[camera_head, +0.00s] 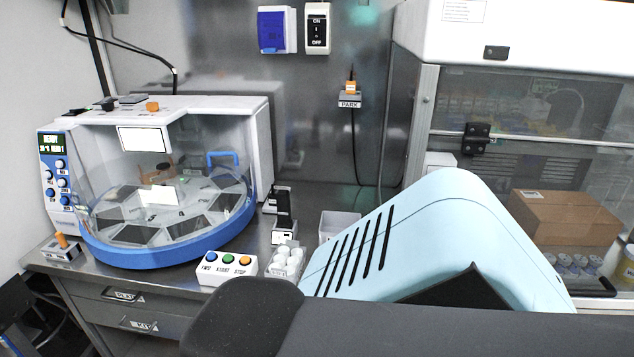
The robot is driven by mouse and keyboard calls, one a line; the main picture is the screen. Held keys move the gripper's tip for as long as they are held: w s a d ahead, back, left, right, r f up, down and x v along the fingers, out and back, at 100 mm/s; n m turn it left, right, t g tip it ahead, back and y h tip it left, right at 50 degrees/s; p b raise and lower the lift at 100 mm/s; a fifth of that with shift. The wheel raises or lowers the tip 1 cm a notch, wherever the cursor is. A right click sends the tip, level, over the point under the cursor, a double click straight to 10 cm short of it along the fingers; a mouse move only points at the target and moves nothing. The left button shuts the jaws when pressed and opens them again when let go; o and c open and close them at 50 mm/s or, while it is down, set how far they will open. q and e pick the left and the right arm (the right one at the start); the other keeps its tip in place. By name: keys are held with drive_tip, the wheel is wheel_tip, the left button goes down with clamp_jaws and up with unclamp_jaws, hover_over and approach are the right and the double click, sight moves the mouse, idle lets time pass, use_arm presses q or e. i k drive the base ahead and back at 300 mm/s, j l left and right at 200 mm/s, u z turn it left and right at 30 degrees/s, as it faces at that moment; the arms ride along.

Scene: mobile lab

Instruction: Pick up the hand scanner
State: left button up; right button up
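No object here is clearly marked as the hand scanner. A dark upright handheld-looking device (284,207) stands in a small white-fronted base on the steel bench, right of the round machine. It may be the scanner, but it is too small to tell. An orange-topped item (350,86) sits in a wall holder marked PARK, with a black cord hanging below it. Neither of my grippers shows in the head view.
A round blue-rimmed machine (165,250) with a clear cover fills the bench's left. A three-button box (228,268), a rack of white-capped vials (286,264) and a white bin (338,226) stand nearby. A glass-fronted cabinet (510,110) is at right. Large light-blue and dark shapes hide the lower right.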

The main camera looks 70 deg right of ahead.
sight(284, 221)
drive_tip(key=z, duration=2.1)
